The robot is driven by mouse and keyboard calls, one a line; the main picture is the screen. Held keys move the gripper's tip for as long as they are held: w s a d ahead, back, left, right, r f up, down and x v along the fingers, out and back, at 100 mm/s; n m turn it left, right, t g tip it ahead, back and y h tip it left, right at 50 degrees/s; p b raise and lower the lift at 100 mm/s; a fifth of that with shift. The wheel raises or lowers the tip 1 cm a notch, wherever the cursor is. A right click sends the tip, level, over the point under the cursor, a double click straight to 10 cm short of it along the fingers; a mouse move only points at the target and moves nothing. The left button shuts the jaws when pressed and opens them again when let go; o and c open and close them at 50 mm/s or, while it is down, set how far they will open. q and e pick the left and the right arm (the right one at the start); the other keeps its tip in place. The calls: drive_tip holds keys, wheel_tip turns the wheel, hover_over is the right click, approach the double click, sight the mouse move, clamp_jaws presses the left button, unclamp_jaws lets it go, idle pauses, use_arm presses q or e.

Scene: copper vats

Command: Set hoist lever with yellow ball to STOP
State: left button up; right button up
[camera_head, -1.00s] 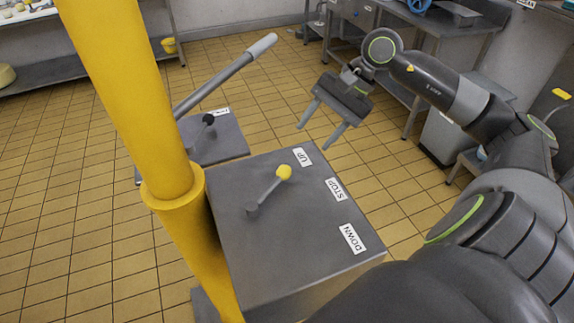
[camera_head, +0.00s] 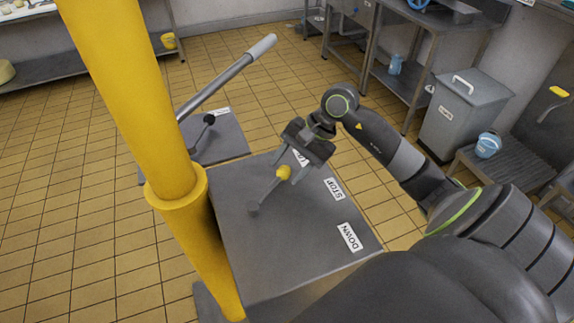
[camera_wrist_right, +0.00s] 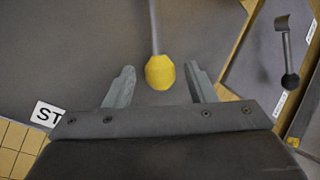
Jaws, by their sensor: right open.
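The hoist lever is a short grey rod with a yellow ball (camera_head: 283,173) at its tip, on a grey box top (camera_head: 290,235). It points toward the UP label (camera_head: 301,158), which my right gripper partly covers. The STOP label (camera_head: 335,189) and DOWN label (camera_head: 350,237) lie further along the same edge. My right gripper (camera_head: 286,172) is open with its fingers around the ball. In the right wrist view the yellow ball (camera_wrist_right: 160,72) sits between the two spread fingers, with a gap on each side. My left gripper is out of view.
A yellow post (camera_head: 135,95) stands left of the box. A second grey box (camera_head: 222,140) behind carries a black-knobbed lever (camera_head: 208,119). A long grey handle (camera_head: 228,75) slants above it. A bin (camera_head: 465,115) stands at the right.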

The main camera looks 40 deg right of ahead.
drive_tip(key=shift+a+f, duration=0.25)
drive_tip(key=shift+f, duration=0.2)
drive_tip(key=shift+c, duration=0.2)
clamp_jaws()
